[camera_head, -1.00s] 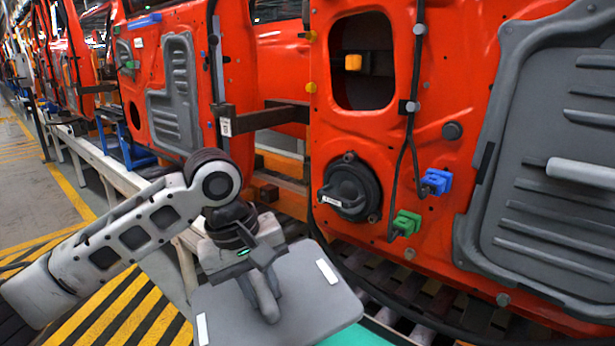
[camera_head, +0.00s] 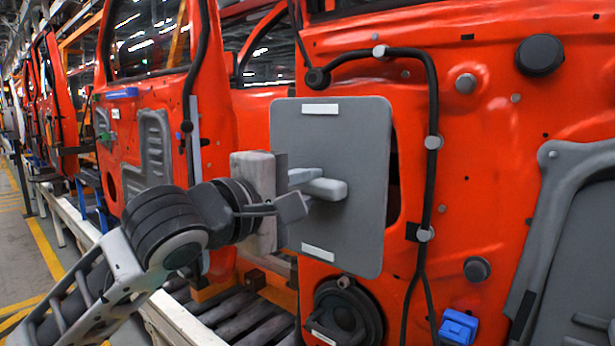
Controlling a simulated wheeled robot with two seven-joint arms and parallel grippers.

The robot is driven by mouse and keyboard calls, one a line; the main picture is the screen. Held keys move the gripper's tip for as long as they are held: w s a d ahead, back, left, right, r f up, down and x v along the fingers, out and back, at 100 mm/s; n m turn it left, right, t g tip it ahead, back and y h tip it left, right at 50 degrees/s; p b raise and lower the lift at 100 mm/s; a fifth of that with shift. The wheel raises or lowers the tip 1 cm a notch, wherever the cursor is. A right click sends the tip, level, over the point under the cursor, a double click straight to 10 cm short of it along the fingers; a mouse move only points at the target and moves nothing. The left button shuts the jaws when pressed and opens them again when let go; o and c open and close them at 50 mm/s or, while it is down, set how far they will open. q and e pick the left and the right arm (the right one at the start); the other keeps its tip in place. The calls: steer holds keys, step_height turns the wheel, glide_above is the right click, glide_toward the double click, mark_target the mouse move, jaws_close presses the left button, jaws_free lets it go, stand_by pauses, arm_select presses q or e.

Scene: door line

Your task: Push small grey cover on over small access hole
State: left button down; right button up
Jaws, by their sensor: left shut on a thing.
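My left gripper (camera_head: 312,187) is shut on the grip at the middle of the small grey cover (camera_head: 358,240). The cover is a flat, rounded plate with white strips near its top and bottom, held upright and facing the red door (camera_head: 480,190). The small access hole (camera_head: 393,175) is mostly hidden behind the cover. A dark strip of it shows past the cover's right edge. The cover reaches left past the door's left edge. I cannot tell whether it touches the door. My right gripper is not in view.
A black cable (camera_head: 433,120) runs down the door just right of the hole. A black round speaker (camera_head: 350,318) sits below the cover. A blue connector (camera_head: 458,326) and a large grey panel (camera_head: 575,240) are to the right. Another red door (camera_head: 165,110) stands at left.

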arm_select(q)
steer(key=shift+w+d+r, duration=0.1)
steer(key=shift+w, duration=0.1)
steer(key=shift+w+d, duration=0.35)
steer(key=shift+d, duration=0.1)
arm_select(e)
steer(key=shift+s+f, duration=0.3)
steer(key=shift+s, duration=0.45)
arm_select(q)
steer(key=shift+w+d+r, duration=0.1)
steer(key=shift+w+d, duration=0.15)
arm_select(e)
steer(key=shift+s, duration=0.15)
arm_select(q)
steer(key=shift+x, duration=0.85)
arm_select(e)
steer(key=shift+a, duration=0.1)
arm_select(q)
steer(key=shift+x, duration=0.75)
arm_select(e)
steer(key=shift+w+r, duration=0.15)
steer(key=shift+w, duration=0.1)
arm_select(q)
steer(key=shift+w+d, duration=0.4)
steer(key=shift+w, duration=0.15)
steer(key=shift+w+d, duration=0.1)
steer(key=shift+w, duration=0.05)
